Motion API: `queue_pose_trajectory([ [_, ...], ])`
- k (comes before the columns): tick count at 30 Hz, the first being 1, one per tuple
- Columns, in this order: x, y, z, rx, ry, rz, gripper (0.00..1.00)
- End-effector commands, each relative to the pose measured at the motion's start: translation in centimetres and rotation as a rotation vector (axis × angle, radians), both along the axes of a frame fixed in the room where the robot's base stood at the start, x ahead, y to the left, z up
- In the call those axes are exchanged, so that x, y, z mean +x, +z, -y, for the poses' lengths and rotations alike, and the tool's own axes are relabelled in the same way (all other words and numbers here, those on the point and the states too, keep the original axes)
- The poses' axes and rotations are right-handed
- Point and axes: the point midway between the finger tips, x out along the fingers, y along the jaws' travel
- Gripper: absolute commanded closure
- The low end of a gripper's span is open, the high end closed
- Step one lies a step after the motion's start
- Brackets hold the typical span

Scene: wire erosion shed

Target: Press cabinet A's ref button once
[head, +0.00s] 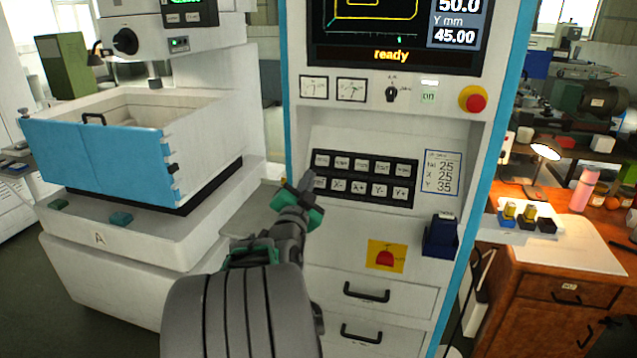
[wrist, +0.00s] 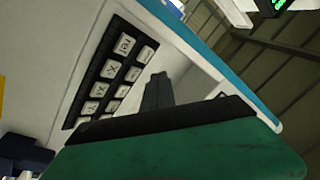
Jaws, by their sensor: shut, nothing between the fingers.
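The control cabinet stands in the middle of the head view, beside a machine marked A (head: 99,239). Its black key panel (head: 366,178) carries two rows of pale keys. The ref button (wrist: 125,44) reads in the wrist view as the end key of one row, with X and Y keys after it. In the head view the ref button (head: 319,183) is the left key of the lower row, close to my fingertips. My gripper (head: 305,184) is shut and empty at the panel's left end. In the wrist view its dark fingers (wrist: 156,92) point past the keys; I cannot tell whether they touch.
A red stop knob (head: 473,100), a selector switch (head: 392,94) and a lit "on" button (head: 429,96) sit above the panel. A dark blue holder (head: 440,236) sticks out at lower right. The screen reads "ready". A wooden bench (head: 560,262) stands to the right.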

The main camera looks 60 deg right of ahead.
Motion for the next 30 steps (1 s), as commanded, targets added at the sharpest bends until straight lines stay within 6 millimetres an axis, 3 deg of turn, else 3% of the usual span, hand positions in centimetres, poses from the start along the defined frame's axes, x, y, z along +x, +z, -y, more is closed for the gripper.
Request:
queue_pose_trajectory([
  [9,0.5,-3.3,3.8,0.002,-0.001,0.001,1.00],
  [15,0.8,-4.1,5.3,0.001,-0.001,0.001,1.00],
  [30,0.9,-4.1,5.5,0.001,0.001,0.001,1.00],
])
